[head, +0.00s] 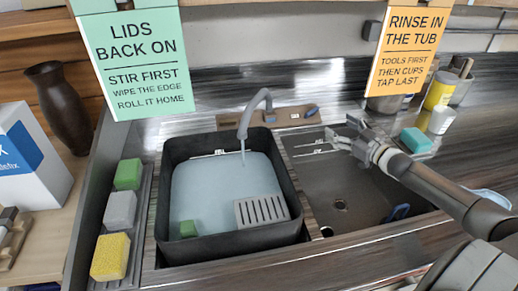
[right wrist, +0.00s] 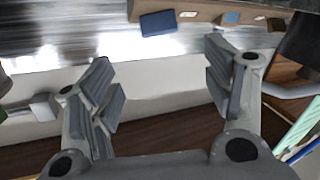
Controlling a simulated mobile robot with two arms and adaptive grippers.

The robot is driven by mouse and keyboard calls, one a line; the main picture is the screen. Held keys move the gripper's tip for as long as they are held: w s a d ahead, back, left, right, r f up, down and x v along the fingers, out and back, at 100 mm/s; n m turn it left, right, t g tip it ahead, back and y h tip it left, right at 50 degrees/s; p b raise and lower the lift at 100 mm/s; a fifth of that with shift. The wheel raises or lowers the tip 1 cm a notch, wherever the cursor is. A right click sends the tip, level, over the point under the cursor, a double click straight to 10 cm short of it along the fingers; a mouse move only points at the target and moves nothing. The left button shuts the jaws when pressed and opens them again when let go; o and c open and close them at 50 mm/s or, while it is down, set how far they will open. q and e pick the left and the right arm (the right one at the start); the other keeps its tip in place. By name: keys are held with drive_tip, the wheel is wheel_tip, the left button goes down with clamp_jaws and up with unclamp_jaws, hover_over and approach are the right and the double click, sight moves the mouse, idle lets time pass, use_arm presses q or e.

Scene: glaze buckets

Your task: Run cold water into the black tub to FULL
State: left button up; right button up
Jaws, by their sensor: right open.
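The black tub (head: 166,215) stands in the left basin under the grey tap (head: 247,110). A thin stream of water (head: 243,152) runs from the spout into it. Pale blue water (head: 205,185) covers the tub's bottom; its surface lies below the rim, near a white mark (head: 221,153) on the far wall, too small to read. A blue tap lever (head: 312,112) sits right of the spout and also shows in the right wrist view (right wrist: 158,22). My right gripper (head: 342,133) is open and empty, right of and nearer than the lever, also in the wrist view (right wrist: 164,88). My left gripper is out of view.
A slotted grey block (head: 262,209) and a green sponge (head: 188,229) are in the tub. The right basin (head: 340,190) holds a blue item (head: 398,213). Several sponges line a left tray (head: 120,208). Two signs (head: 130,60) (head: 410,45) hang above.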

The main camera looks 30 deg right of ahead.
drive_tip(key=shift+a, duration=0.1)
idle(0.6)
drive_tip(key=b, duration=0.7)
approach(313, 112)
drive_tip(key=shift+w, duration=1.65)
drive_tip(key=shift+t, duration=0.3)
drive_tip(key=shift+w+f, duration=0.15)
drive_tip(key=shift+w, duration=1.2)
drive_tip(key=shift+w+f, duration=0.1)
drive_tip(key=shift+w, duration=1.25)
drive_tip(key=shift+p, duration=0.3)
drive_tip(key=c, duration=1)
